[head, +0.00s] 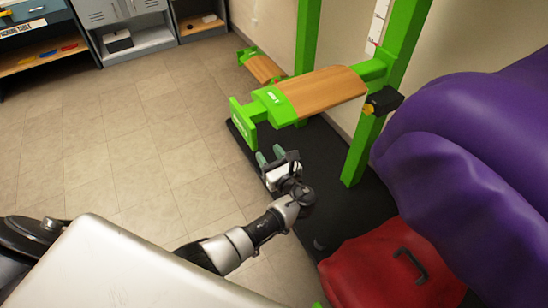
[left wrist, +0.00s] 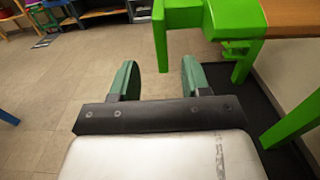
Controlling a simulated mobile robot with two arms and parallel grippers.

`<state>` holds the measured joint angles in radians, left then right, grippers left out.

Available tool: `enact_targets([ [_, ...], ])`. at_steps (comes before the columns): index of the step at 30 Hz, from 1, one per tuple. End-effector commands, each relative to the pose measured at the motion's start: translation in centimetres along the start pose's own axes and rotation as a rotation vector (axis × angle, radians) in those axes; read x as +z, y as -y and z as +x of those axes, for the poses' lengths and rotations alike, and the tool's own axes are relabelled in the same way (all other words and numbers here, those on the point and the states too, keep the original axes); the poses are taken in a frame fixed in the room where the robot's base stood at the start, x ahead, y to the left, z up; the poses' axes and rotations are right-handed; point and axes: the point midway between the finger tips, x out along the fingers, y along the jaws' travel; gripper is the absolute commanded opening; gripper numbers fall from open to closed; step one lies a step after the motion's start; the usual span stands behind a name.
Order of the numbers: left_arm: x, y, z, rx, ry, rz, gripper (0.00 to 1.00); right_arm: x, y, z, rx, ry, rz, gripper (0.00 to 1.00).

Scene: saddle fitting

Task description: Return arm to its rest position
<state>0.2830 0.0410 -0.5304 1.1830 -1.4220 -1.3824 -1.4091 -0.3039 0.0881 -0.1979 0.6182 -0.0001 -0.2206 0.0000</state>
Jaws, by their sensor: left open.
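My left gripper (head: 270,156) is open, with nothing between its green fingers. It is over the edge of the black mat, below and a little left of the green stand's wooden-topped arm (head: 323,91). The left wrist view shows the two fingers apart (left wrist: 160,75), with tiled floor visible between them. A green part of the stand (left wrist: 180,18) shows just beyond and above the fingers there. My left arm reaches in from the lower left. My right gripper is not in view.
A large purple rounded thing (head: 470,150) fills the right side. A red thing with a black handle (head: 385,275) is below it. Green posts (head: 372,130) rise from the black mat (head: 325,155). Grey lockers (head: 110,20) stand at the back left. The tiled floor (head: 130,150) at left is clear.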

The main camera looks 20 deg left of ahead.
Motion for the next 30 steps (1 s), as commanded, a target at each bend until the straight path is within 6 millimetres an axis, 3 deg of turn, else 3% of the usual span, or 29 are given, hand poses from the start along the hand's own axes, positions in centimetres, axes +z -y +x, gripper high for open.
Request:
enact_targets([
  [9,0.0,0.0,0.1,0.000,0.000,0.000,0.47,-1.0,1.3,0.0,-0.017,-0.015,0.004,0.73],
  [17,-0.7,-0.2,0.0,-0.004,-0.017,-0.003,0.47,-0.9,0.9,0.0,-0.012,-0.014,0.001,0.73],
  [20,-3.6,-1.1,-0.1,-0.018,-0.099,-0.028,0.47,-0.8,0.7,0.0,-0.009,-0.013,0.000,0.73],
  [23,-9.1,-3.0,-0.9,-0.024,-0.263,-0.095,0.47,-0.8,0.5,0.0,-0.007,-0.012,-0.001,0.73],
  [26,-15.9,-6.1,-2.6,0.007,-0.476,-0.209,0.47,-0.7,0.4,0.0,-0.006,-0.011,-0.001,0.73],
  [30,-24.4,-11.6,-6.6,0.138,-0.762,-0.412,0.47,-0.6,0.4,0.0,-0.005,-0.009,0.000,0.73],
])
